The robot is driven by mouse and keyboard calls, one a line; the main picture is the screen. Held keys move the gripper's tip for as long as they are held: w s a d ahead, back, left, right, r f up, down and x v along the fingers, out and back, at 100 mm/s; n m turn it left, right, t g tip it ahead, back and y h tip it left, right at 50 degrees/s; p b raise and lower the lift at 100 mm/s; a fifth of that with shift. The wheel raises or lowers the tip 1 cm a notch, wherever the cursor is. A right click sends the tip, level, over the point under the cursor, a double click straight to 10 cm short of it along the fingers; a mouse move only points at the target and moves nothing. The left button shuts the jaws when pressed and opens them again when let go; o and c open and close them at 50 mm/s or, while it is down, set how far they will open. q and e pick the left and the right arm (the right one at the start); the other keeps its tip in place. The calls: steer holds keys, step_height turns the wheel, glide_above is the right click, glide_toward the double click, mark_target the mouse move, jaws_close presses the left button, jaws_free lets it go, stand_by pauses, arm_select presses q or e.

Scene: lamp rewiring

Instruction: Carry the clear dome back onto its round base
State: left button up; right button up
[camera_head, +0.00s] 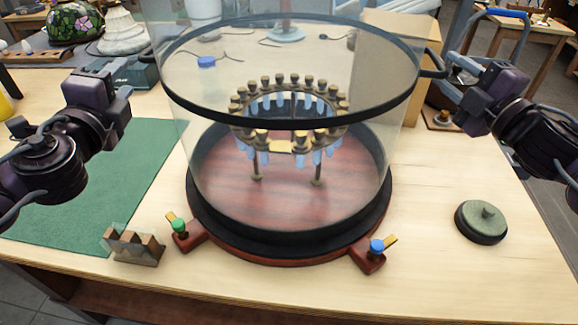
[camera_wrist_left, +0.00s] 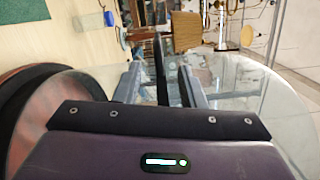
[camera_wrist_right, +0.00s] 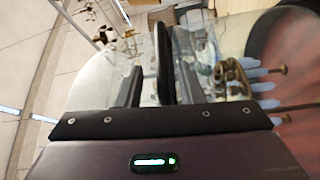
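The clear dome (camera_head: 182,110) is a wide glass cylinder with a black band (camera_head: 290,121) around it. It is upright over the round base (camera_head: 292,252), which has a dark red floor and black rim. Its lower edge is hard to see, so I cannot tell whether it touches the base. My left gripper (camera_head: 140,68) is at the band's left side, with a black bar between its parted fingers in the left wrist view (camera_wrist_left: 160,75). My right gripper (camera_head: 448,65) is at the right handle (camera_head: 428,73), which passes between its parted fingers with a gap showing in the right wrist view (camera_wrist_right: 158,75).
A ring of brass fittings (camera_head: 240,105) stands inside the dome. A green clip (camera_head: 180,228) and a blue clip (camera_head: 376,248) sit at the base's front. A wooden holder (camera_head: 133,247), green mat (camera_head: 90,215) and round green cap (camera_head: 482,222) lie beside it.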

steer(key=v, duration=0.7)
stand_by(0.3)
stand_by(0.4)
